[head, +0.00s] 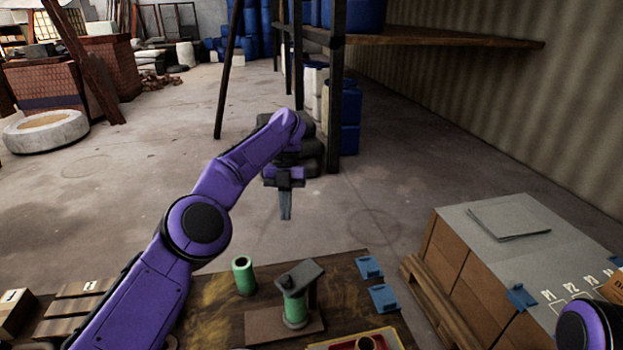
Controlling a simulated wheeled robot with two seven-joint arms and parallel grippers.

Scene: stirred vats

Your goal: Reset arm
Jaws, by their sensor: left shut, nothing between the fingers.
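My left arm, purple with black joints, reaches in from the lower left. Its gripper (286,218) points down, fingers shut and empty, in the air over the far side of the wooden table (350,272). It is apart from the things on the table. Only a purple and black part of my right arm shows at the lower right edge; its gripper is out of view.
A green cylinder (243,276) stands on the table. Beside it a grey-topped stand (300,276) holds another green piece. Blue pieces (369,267) lie near the right edge. A grey-topped crate (470,262) stands to the right.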

